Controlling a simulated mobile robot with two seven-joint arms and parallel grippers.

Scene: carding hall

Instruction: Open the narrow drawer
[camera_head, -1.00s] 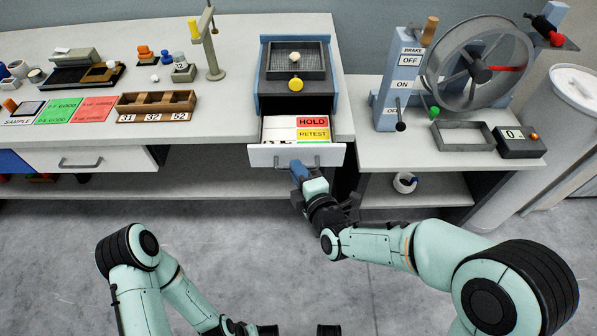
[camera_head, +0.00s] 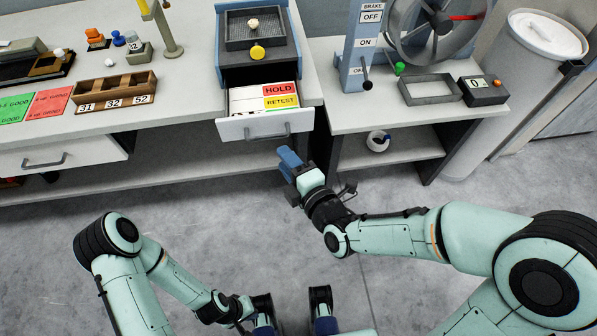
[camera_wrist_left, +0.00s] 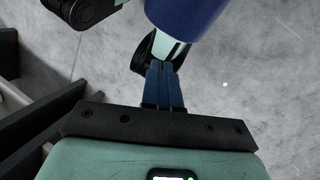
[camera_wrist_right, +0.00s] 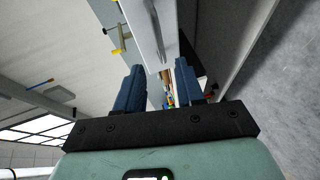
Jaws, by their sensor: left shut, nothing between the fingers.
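The narrow drawer (camera_head: 235,129) stands pulled out from the bench below the blue unit, with its white front and grey bar handle (camera_head: 268,133) in plain view. Cards marked HOLD and RETEST lie inside it. My right gripper (camera_head: 287,162) is just below and in front of the handle, apart from it. In the right wrist view its two blue fingers (camera_wrist_right: 158,88) are spread with nothing gripped, and the white drawer front shows beyond them. My left gripper (camera_wrist_left: 163,85) is shut and empty, low over the floor near my base, far from the drawer.
A wider, shut drawer (camera_head: 60,153) is at the left of the bench. The blue unit (camera_head: 226,45) bears a grey tray and a yellow knob. A side table with a hand wheel (camera_head: 440,20) and a lower shelf stands right. The floor in front is clear.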

